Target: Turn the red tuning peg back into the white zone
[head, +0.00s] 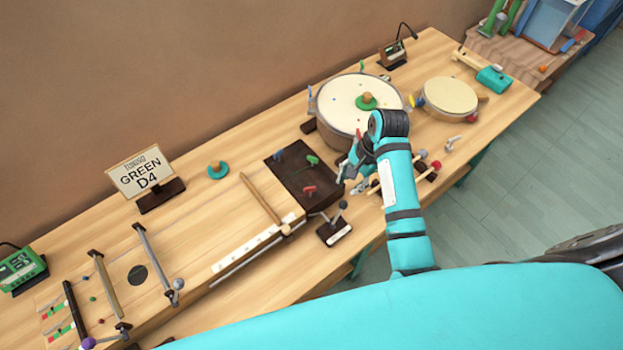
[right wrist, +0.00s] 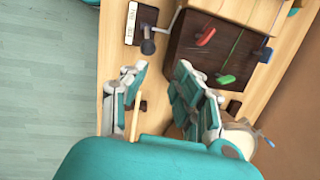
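The red peg (head: 309,190) sits on a dark brown block (head: 290,171) near the middle of the bench, with a green peg (head: 312,160) and a blue peg (head: 278,155). In the right wrist view the red peg (right wrist: 205,36) lies beyond the fingers, apart from them. I cannot make out a white zone around it. My right gripper (head: 350,180) is just right of the block; in the right wrist view the gripper (right wrist: 163,97) has its fingers spread, with nothing held between them. My left gripper is not in view.
A small dark stand with a lever (head: 334,227) is close in front of the block. A large drum (head: 350,100) stands behind, and several mallets (head: 428,172) lie right of my gripper. A sign (head: 141,172) reads "GREEN D4".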

